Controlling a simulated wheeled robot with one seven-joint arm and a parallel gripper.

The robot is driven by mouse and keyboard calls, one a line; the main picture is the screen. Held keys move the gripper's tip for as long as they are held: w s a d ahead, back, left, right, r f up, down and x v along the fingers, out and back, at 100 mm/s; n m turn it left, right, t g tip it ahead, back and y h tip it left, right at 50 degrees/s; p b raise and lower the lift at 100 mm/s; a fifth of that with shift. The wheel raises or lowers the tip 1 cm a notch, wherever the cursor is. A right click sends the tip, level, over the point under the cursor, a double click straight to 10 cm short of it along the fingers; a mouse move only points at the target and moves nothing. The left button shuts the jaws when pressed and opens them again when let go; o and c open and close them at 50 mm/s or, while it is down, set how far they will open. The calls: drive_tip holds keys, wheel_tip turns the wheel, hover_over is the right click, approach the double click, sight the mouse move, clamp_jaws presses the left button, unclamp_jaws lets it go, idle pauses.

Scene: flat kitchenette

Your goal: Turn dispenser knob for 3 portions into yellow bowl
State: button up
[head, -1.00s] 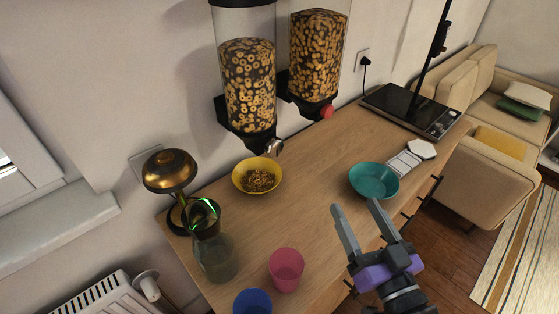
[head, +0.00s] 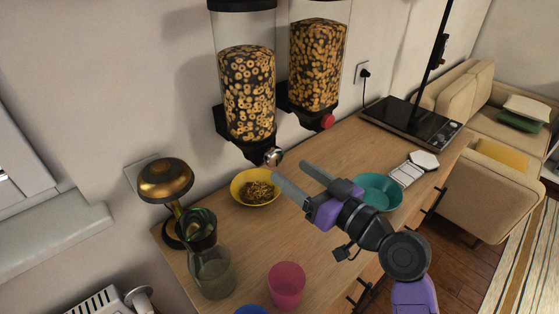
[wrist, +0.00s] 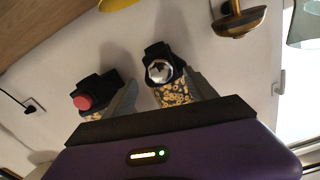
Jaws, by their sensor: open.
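The left cereal dispenser (head: 248,97) hangs on the wall, with a silver knob (head: 273,157) at its base. The yellow bowl (head: 237,181) stands on the counter below it and holds some cereal (head: 258,192). My gripper (head: 289,171) is open and empty, its fingers pointing at the silver knob from the right. In the wrist view the silver knob (wrist: 158,71) appears ahead between the spread fingers; I cannot tell if they touch it. The yellow bowl's edge (wrist: 117,3) shows at the top there.
A second dispenser (head: 318,68) with a red knob (head: 327,122) hangs just right. A teal bowl (head: 379,193) stands behind my gripper. A brass lamp (head: 166,180), a glass jug (head: 211,268) and a pink cup (head: 286,284) stand left and in front. A black cooktop (head: 412,122) lies at the far right.

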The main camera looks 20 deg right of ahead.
sight(275, 159)
drive_tip(key=shift+p+x, duration=0.45)
drive_tip(key=shift+x, duration=2.35)
drive_tip(key=c, duration=1.4)
drive_tip(key=shift+m, duration=0.4)
drive_tip(key=m+p, duration=0.2)
drive_tip(key=m, duration=0.1)
drive_tip(key=shift+r+m, duration=0.15)
drive_tip(key=shift+m, duration=0.25)
drive_tip(key=m+p, duration=0.2)
drive_tip(key=m, duration=0.2)
drive_tip(key=shift+s+a+r+m, duration=0.1)
drive_tip(key=shift+m, duration=0.2)
drive_tip(key=m+p, duration=0.3)
drive_tip(key=m, duration=0.2)
drive_tip(key=shift+r, duration=0.1)
drive_tip(key=shift+m+p, duration=1.2)
drive_tip(key=shift+m, duration=0.8)
